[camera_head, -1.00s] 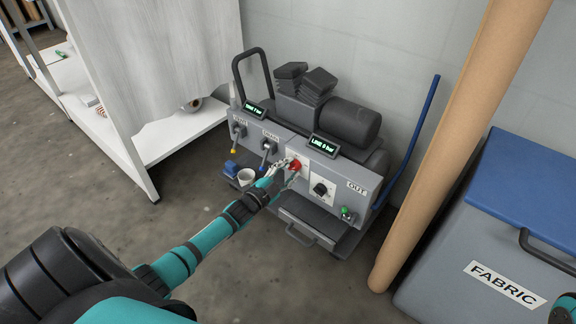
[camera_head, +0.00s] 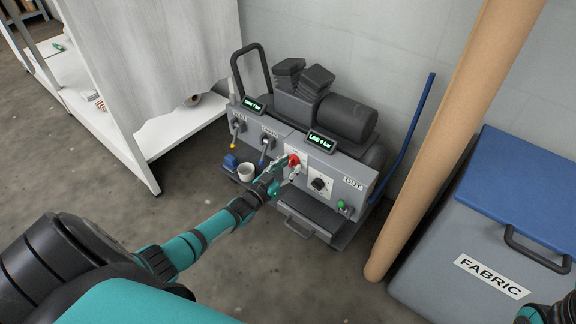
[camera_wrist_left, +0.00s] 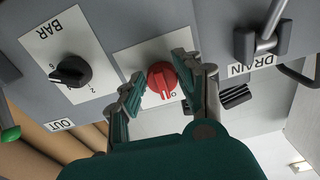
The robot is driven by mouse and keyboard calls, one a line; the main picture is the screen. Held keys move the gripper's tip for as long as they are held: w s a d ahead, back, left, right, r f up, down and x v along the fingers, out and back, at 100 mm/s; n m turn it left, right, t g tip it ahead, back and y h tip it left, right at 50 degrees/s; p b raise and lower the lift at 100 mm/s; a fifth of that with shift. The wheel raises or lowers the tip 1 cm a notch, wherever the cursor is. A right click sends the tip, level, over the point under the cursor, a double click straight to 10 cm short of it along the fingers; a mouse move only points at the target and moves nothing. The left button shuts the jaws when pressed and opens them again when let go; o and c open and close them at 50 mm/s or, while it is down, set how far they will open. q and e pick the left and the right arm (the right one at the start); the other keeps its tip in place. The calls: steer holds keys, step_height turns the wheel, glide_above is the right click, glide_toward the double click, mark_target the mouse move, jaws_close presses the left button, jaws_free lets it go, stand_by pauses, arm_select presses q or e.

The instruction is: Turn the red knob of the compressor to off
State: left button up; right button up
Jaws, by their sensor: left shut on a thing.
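The compressor (camera_head: 345,172) is a grey unit with a front panel against the wall. Its red knob (camera_head: 293,160) sits on a white plate in the middle of the panel. In the left wrist view the red knob (camera_wrist_left: 162,78) lies between the two fingers, with its ridge nearly upright in the picture. My left gripper (camera_head: 281,175) is at the knob, shut on it, with one finger on each side. The gripper also shows in the left wrist view (camera_wrist_left: 157,85). The plate's lettering is mostly hidden, so the setting is unclear.
A cardboard tube (camera_head: 440,150) and FABRIC bin (camera_head: 470,240) stand right. Floor in front is clear.

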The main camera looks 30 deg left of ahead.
arm_select(q)
steer(key=shift+n, duration=0.3)
stand_by(0.4)
steer(key=o, duration=1.1)
steer(key=shift+c, duration=0.2)
steer(key=shift+s, duration=0.1)
steer(key=s, duration=1.2)
steer(key=shift+a, duration=0.45)
